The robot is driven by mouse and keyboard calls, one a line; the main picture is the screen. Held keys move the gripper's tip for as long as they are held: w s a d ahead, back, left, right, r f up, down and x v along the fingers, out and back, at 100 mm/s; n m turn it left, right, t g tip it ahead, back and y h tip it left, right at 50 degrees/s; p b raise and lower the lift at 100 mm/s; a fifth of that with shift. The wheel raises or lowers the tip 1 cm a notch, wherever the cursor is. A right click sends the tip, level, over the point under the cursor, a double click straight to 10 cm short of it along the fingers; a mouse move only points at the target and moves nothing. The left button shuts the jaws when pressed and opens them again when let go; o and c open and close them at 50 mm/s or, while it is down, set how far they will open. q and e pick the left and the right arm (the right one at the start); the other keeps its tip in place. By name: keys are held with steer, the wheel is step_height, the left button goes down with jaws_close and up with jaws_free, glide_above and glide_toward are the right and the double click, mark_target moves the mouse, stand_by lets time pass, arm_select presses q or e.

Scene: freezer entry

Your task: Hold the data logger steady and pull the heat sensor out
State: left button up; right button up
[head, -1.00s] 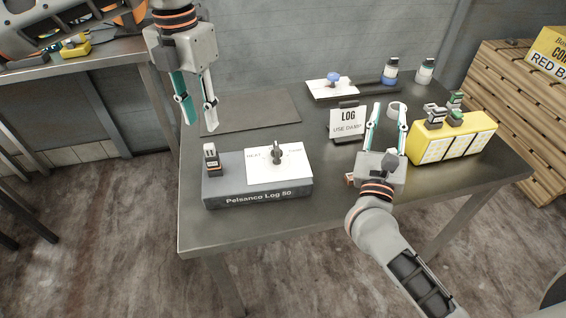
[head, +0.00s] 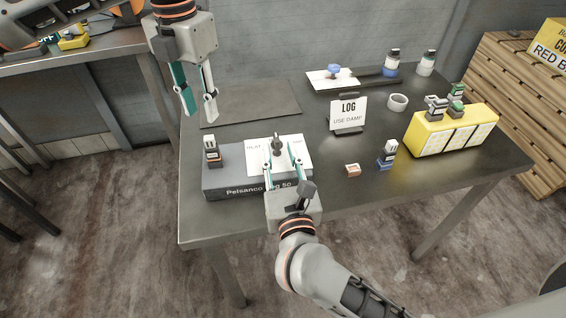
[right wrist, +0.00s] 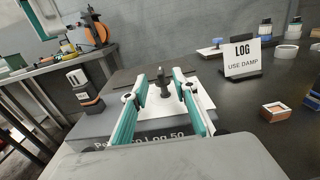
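The data logger (head: 235,189) is a grey box marked "Pelsanco Log 50" at the table's front left. A dark plug with a white label and an orange band (head: 212,153) stands upright at its left end; I cannot tell for sure that it is the heat sensor. A dark knob (head: 277,146) stands on the logger's white panel, marked "HEAT" on the left. My right gripper (head: 282,156) is open over the logger's front right; in the right wrist view the knob (right wrist: 163,84) shows between its fingers, apparently untouched. My left gripper (head: 200,116) is open and empty, above and behind the plug.
A sign reading "LOG USE DAMP" (head: 347,114) stands right of the logger. A blue plug (head: 386,160), a small orange box (head: 352,170) and a white ring (head: 397,102) lie nearby. A yellow block (head: 430,139) with plugs is at right. A dark mat (head: 250,104) lies bare behind.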

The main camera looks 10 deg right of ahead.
mark_target(208, 137)
steer(key=shift+w, duration=2.3)
jaws_close()
arm_select(q)
steer(key=o, duration=0.4)
steer(key=shift+c, duration=0.2)
steer(key=n, duration=0.3)
steer(key=shift+r, duration=0.3)
steer(key=n, duration=0.3)
steer(key=shift+r, duration=0.15)
steer(key=shift+n, duration=0.3)
steer(key=shift+f, duration=6)
